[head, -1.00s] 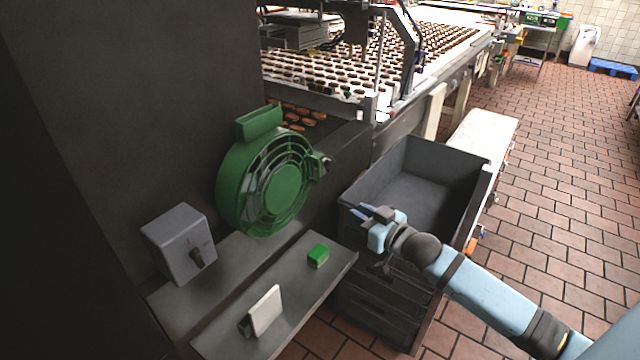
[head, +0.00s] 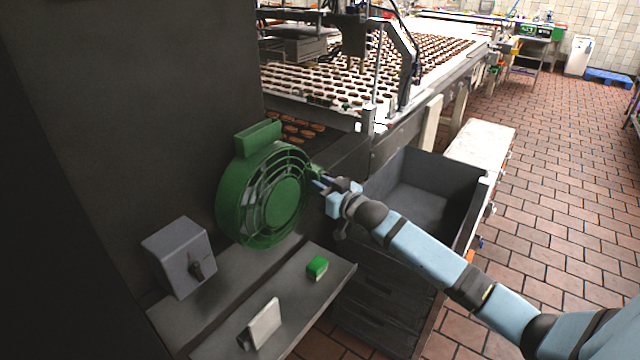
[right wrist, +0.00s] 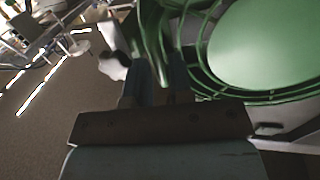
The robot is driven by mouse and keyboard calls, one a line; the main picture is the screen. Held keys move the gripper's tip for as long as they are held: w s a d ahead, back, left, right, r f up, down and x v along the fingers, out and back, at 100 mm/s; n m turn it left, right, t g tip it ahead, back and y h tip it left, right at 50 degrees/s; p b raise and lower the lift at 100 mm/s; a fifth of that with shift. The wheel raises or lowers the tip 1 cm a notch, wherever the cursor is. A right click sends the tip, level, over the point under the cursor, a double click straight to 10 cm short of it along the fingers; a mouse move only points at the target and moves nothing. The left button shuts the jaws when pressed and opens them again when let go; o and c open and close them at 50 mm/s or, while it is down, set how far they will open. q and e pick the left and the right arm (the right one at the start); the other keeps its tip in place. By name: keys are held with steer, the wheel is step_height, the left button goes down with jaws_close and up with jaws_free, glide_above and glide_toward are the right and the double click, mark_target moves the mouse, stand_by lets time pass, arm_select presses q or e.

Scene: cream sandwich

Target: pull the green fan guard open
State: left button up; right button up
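The green fan guard (head: 281,203) is a round cage with a solid centre disc, on the front of a green fan housing (head: 229,199) against the dark wall. It looks closed against the housing. My right gripper (head: 317,183) is at the guard's right edge, by a small green tab (head: 313,172). In the right wrist view the two fingers (right wrist: 157,82) are apart, with a green piece (right wrist: 150,40) reaching between them; firm contact cannot be made out. The centre disc (right wrist: 265,45) fills the upper right there. My left gripper is not in view.
A grey switch box (head: 181,256) is on the wall left of the fan. A dark open bin (head: 462,172) stands right of the gripper. A conveyor (head: 330,85) of biscuits lies behind.

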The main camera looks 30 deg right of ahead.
steer(key=shift+w+a, duration=0.1)
steer(key=shift+w, duration=0.25)
jaws_close()
steer(key=shift+s, duration=0.15)
